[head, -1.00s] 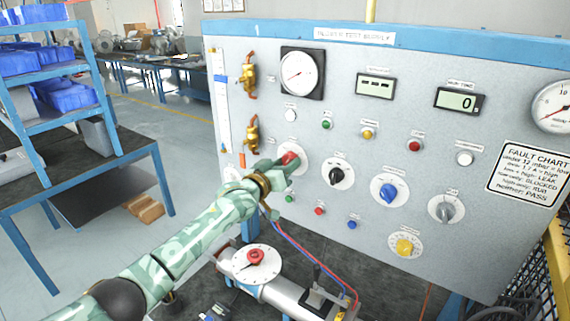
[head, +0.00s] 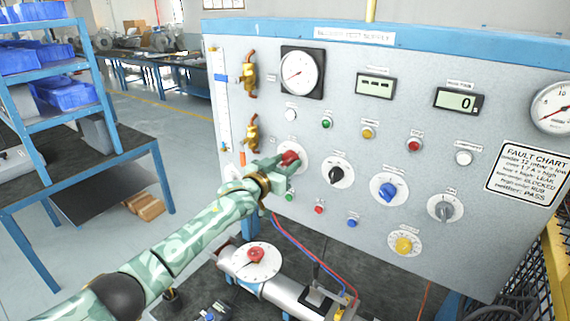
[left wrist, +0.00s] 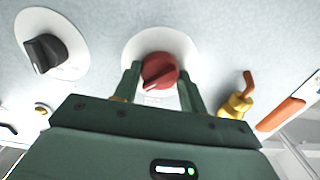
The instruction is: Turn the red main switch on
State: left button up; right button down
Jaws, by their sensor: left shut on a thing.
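The red main switch (head: 290,158) is a red knob on a round white plate at the left of the grey test panel (head: 450,70). My left gripper (head: 280,168) is at the switch, its fingers on either side of the knob. In the left wrist view, the switch (left wrist: 160,71) sits between the two green fingertips of my left gripper (left wrist: 160,82), which is shut on it. The knob's grip bar looks tilted there. The gripper hides part of the white plate. My right gripper is not in view.
A black knob (head: 337,174), a blue knob (head: 388,191) and a grey knob (head: 445,210) lie to the right on the panel. Brass valves (head: 249,75) are at its left edge. A pipe with a red-knobbed dial (head: 256,256) stands below. A blue shelf rack (head: 160,180) is left.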

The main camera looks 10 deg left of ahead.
pick_arm(q)
jog(key=shift+f, duration=0.1)
jog(key=o, duration=1)
jog(key=shift+c, duration=0.2)
jog(key=v, duration=1.6)
jog(key=shift+p, duration=0.35)
jog(key=shift+s+a, duration=0.1)
jog(key=shift+s, duration=0.05)
